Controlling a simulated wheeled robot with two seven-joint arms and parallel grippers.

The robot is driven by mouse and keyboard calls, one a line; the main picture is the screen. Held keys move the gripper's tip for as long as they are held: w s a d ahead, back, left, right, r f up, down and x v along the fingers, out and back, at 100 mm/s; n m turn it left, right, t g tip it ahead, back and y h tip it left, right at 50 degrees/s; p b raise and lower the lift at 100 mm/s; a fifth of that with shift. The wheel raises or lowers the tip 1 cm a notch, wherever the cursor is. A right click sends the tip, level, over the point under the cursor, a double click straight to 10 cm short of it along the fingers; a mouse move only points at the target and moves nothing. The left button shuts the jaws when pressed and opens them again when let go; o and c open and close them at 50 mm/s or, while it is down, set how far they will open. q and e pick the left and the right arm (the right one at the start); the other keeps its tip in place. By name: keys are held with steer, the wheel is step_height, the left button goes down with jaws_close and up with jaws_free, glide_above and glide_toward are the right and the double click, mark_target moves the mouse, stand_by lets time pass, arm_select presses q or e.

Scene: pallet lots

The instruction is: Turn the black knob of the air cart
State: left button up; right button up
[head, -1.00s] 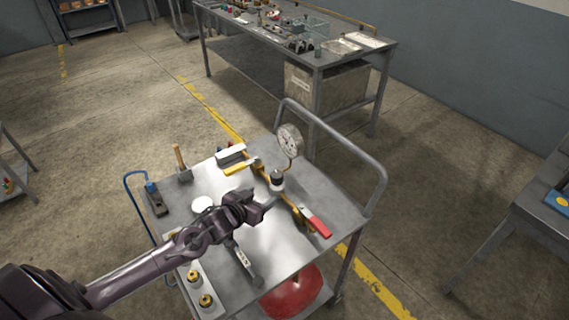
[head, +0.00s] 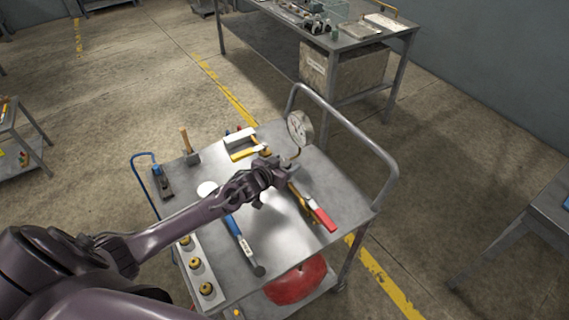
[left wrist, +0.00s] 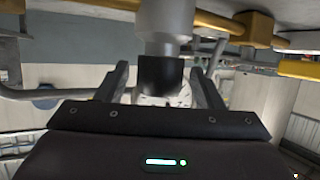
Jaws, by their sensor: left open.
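The air cart (head: 340,182) is a grey metal trolley with a tube handle and a pipe line on its top. My left gripper (head: 287,170) is over the pipe line, just below the round gauge (head: 299,128). In the left wrist view the black knob (left wrist: 160,73), under a pale grey body, lies between the two open fingers of my left gripper (left wrist: 157,84). Gaps show on both sides of the knob, so the fingers seem not to touch it. In the head view my gripper hides the knob. My right gripper is not in view.
Beside the pipe line are a red-handled lever (head: 321,217) and a yellow-handled one (head: 245,154). A blue-handled hammer (head: 240,243), a wooden-handled mallet (head: 188,147) and brass fittings (head: 196,263) lie on the top. A red tank (head: 297,282) sits below.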

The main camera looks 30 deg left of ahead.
arm_select(q)
steer(key=c, duration=1)
steer(key=shift+o, duration=0.2)
steer(key=shift+w+a+f+m+h+b, duration=0.1)
steer(key=shift+f+m+h+b, duration=0.1)
steer(key=shift+m+h+b, duration=0.55)
steer(key=m+g+h+b, duration=0.1)
steer(key=m+h+b, duration=0.2)
steer(key=shift+f+g+h, duration=0.1)
steer(key=shift+g+h, duration=0.15)
steer(key=shift+g, duration=0.05)
steer(key=shift+m+g+h+b, duration=0.3)
steer(key=shift+m+h+b, duration=0.2)
steer(key=shift+b, duration=0.1)
steer(key=shift+r, duration=0.3)
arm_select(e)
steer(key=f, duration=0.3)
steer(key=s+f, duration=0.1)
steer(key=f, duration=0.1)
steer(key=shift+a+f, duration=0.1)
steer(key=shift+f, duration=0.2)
